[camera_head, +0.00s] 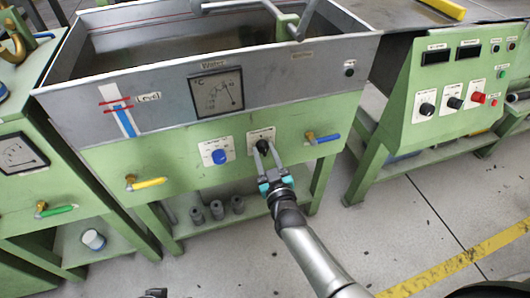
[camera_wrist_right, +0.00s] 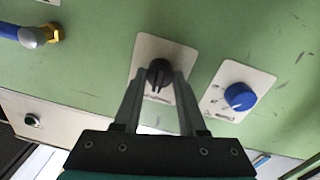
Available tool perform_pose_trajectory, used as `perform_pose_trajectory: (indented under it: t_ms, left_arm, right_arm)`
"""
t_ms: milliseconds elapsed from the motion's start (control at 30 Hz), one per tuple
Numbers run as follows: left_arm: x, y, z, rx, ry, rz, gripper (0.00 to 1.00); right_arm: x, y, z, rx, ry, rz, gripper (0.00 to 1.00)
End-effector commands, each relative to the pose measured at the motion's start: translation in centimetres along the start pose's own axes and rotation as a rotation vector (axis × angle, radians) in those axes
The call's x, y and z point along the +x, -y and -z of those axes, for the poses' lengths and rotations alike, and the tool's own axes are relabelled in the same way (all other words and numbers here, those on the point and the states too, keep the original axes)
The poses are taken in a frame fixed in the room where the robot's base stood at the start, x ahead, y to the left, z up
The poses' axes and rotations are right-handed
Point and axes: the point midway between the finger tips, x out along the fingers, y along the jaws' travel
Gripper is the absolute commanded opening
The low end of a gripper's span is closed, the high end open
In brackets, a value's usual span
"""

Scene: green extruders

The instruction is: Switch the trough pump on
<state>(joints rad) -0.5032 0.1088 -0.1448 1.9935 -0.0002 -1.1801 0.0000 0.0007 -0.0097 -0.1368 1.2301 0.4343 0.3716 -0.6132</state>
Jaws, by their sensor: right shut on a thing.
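The trough (camera_head: 285,70) is a grey metal basin on a green frame. A black rotary knob (camera_head: 262,146) on a white plate sits on its green front panel. In the right wrist view the black knob (camera_wrist_right: 159,72) shows between the fingertips, with its grip ridge running roughly along the fingers. My right gripper (camera_head: 264,154) is shut on the black knob; its fingers also show in the right wrist view (camera_wrist_right: 161,84). The plate's lettering is too small to read with certainty.
A blue knob (camera_head: 219,157) sits left of the black one. A blue-handled valve (camera_head: 322,138) is to the right and a yellow-handled valve (camera_head: 146,183) to the lower left. Another control panel (camera_head: 455,85) stands at right. Open floor (camera_head: 390,220) lies in front.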

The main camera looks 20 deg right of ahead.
Motion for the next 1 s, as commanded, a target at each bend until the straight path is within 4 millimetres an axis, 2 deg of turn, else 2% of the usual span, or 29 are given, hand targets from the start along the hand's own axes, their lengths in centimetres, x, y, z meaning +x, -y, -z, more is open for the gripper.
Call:
perform_pose_trajectory:
  t_ms: [467,1000]
  left_arm:
    - [0.1,0.0,-0.2,0.0,0.006,0.0,0.75]
    - [1.9,0.1,-1.6,0.002,0.035,0.001,0.75]
  right_arm:
    - [0.0,-0.1,0.0,0.072,0.004,0.0,0.0]
    - [0.0,-0.1,0.1,0.526,0.026,0.005,0.0]
